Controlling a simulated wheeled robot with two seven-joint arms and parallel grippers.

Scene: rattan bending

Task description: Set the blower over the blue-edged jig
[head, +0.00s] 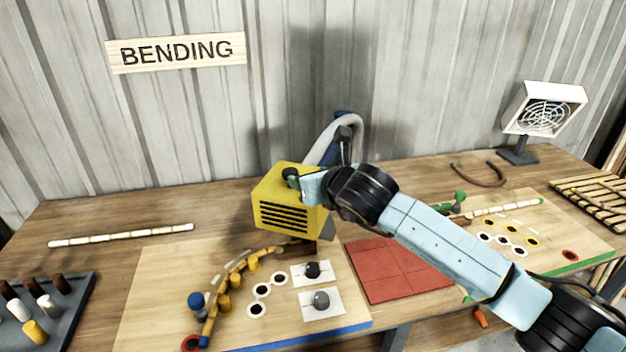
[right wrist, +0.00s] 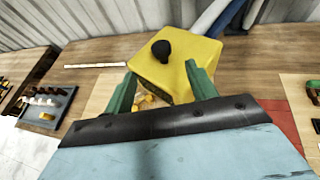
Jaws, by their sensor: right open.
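The blower is a yellow box (head: 289,202) with dark vent slots, a black knob on top and a pale hose behind it. It stands over the back right part of the blue-edged jig board (head: 350,327). The blower also fills the middle of the right wrist view (right wrist: 175,68). My right gripper (right wrist: 160,88) is open, its two green fingers at either side of the blower's near part. In the head view my right arm hides part of the blower's right side. A curved rattan piece (head: 236,266) lies along yellow pegs on this jig. My left gripper is not in view.
A red tiled pad (head: 395,269) lies between the two jigs. A green-edged jig (head: 585,257) is at the right, with a white fan (head: 543,110) behind. A dark peg tray (head: 62,312) stands at the left, and a straight rattan stick (head: 120,236) lies behind it.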

